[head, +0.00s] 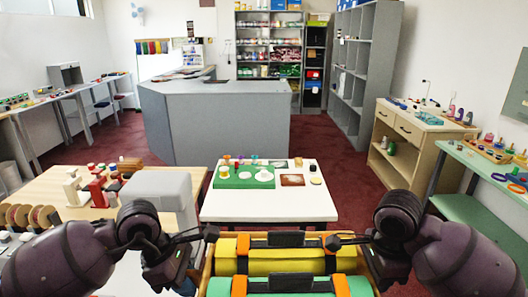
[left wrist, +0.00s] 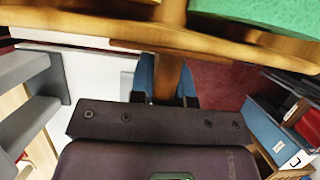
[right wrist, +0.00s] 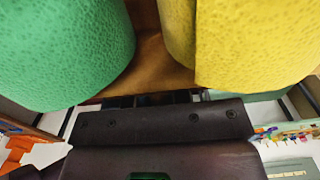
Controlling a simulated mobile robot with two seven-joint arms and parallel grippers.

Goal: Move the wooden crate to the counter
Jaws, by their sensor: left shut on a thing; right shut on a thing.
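The wooden crate (head: 207,266) is close in front of me at the bottom of the head view, with a yellow roll and a green roll inside. My left gripper (head: 207,236) is shut on its left side and my right gripper (head: 337,242) on its right side. The crate's wood also shows in the left wrist view (left wrist: 100,32) and, between the two rolls, in the right wrist view (right wrist: 150,65). The fingertips are mostly hidden in the wrist views. The grey counter (head: 225,125) stands farther back, beyond a white table.
The white table (head: 265,207), carrying a green mat and small items, stands just ahead. A wooden table (head: 50,190) with a grey box (head: 158,187) is at left. A wooden cabinet (head: 408,150) and green bench (head: 480,165) stand at right. Red carpet (head: 330,165) is clear around the counter.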

